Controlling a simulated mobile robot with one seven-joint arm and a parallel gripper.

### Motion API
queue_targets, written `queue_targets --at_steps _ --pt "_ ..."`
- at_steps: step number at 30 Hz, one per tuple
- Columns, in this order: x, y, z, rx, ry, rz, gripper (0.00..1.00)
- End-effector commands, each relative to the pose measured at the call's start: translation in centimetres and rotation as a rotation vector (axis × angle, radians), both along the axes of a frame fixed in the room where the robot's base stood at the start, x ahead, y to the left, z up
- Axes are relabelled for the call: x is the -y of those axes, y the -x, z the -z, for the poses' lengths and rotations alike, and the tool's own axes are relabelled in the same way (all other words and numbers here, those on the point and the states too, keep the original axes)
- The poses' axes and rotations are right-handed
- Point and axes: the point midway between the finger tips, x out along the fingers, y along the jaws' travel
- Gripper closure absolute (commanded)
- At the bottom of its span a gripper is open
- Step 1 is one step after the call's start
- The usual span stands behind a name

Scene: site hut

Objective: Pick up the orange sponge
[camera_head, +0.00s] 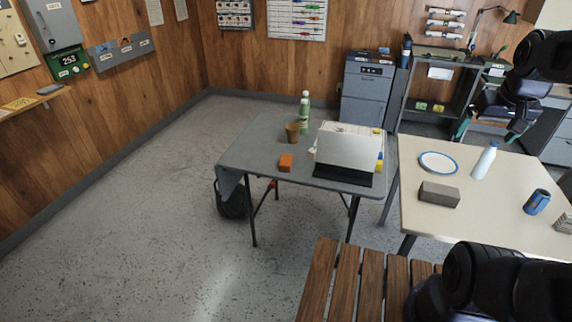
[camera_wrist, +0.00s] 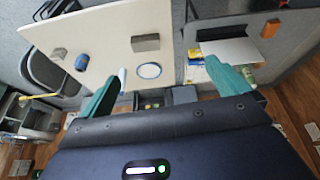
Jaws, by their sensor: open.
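The orange sponge (camera_head: 286,162) is a small block lying on the grey folding table (camera_head: 262,160), near its front edge in the head view. It also shows in the wrist view (camera_wrist: 270,28), at the upper right on the same table. My gripper (camera_wrist: 166,66) shows in the wrist view with its two teal fingers spread wide and nothing between them. It is well away from the sponge, which lies beyond the right finger in that view. In the head view my arm is at the right, away from the grey table.
A brown cup (camera_head: 292,132), a green bottle (camera_head: 304,113) and a laptop-like panel (camera_head: 348,152) stand near the sponge. The cream table (camera_head: 425,217) holds a grey block (camera_head: 439,195), plate (camera_head: 438,163), white bottle (camera_head: 485,160) and blue mug (camera_head: 537,202). A slatted bench (camera_head: 346,285) is in front. Left floor is clear.

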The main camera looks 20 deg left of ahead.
Motion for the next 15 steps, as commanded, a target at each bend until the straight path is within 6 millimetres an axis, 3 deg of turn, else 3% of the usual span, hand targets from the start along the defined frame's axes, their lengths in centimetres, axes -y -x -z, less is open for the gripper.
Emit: queue_targets --at_steps 6,15 --pt "-2.6 -5.6 -1.5 -0.037 0.041 -0.144 0.00" --pt "-7.3 -13.2 -2.0 -0.080 0.095 -0.346 0.00"
